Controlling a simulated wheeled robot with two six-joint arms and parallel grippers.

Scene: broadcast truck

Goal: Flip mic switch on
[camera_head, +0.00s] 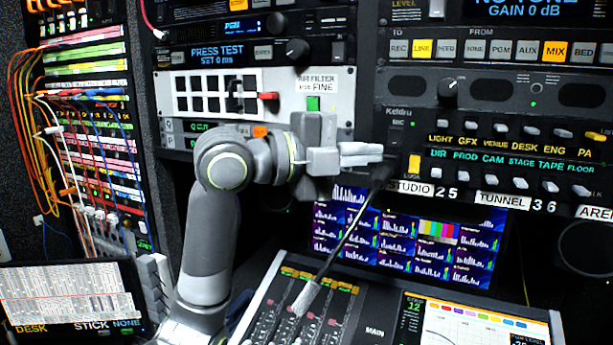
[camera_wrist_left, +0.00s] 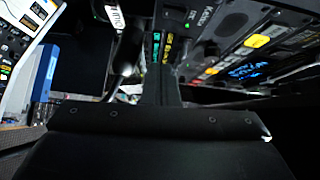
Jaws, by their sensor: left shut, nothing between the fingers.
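The talkback panel (camera_head: 480,128) marked Keldru fills the right side of the head view, with rows of lit key labels and small white toggle levers. A small label that seems to read MIC (camera_head: 397,123) sits under its name at the left end. I cannot make out the switch lever there. My left gripper (camera_head: 376,153) is shut and empty, with its tips just left of the panel's left end, below that label; I cannot tell if it touches. In the left wrist view the panel (camera_wrist_left: 205,18) lies beyond the dark fingers. My right gripper is not in view.
A gooseneck microphone (camera_head: 343,242) rises just below my gripper, in front of the monitor screen (camera_head: 335,220). A mixing desk (camera_head: 385,315) lies below. A yellow-lit key (camera_head: 414,167) is right of my fingertips. Patch cables (camera_head: 22,90) hang at far left.

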